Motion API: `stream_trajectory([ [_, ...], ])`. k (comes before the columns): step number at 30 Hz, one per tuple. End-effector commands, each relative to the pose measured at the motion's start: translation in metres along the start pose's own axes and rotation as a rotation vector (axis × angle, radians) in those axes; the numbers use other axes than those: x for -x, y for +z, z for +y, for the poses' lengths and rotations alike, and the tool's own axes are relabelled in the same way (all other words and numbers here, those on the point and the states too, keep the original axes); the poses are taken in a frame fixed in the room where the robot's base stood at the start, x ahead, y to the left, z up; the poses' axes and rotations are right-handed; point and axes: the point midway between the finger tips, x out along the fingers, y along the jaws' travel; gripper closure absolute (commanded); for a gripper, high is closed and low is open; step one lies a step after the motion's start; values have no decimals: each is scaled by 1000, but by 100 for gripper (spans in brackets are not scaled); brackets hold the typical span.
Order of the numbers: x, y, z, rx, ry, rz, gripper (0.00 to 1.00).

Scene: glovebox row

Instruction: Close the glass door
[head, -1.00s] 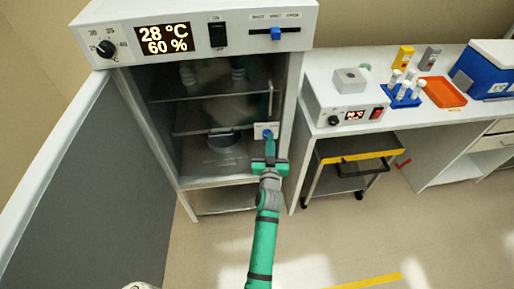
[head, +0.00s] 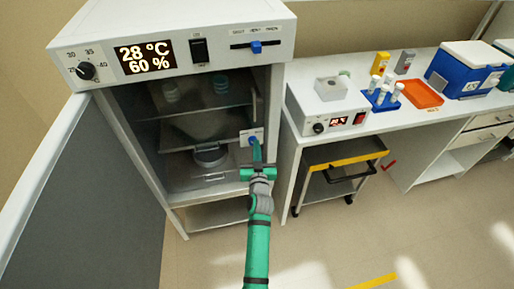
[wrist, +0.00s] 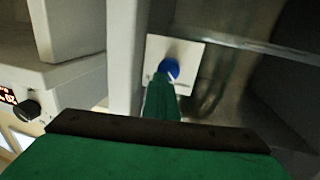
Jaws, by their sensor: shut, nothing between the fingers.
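The incubator cabinet (head: 185,45) stands open at the front, with its grey outer door (head: 95,200) swung wide to the left. I cannot clearly make out the glass pane; a slim upright bar (head: 254,105) shows near the opening's right edge. Below it is a white plate with a blue knob (head: 253,139), also seen in the wrist view (wrist: 170,69). My gripper (head: 256,152) is shut and empty, its fingertips (wrist: 162,88) right at the knob. They overlap the knob's lower part in the wrist view; contact is unclear.
Wire shelves and a round item (head: 210,155) are inside the cabinet. To the right is a bench with a small heater unit (head: 330,115), a blue tube rack (head: 382,99) and an orange tray (head: 422,94). A yellow-edged cart (head: 340,155) stands beneath. Open floor lies in front.

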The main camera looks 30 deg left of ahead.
Motion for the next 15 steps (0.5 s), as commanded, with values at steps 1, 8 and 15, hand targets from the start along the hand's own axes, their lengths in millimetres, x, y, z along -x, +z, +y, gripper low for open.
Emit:
stream_trajectory([
  [1,9,2,1,-2,-2,-2,100],
  [8,53,2,13,-6,0,-2,100],
  [15,97,2,17,-8,-6,-1,100],
])
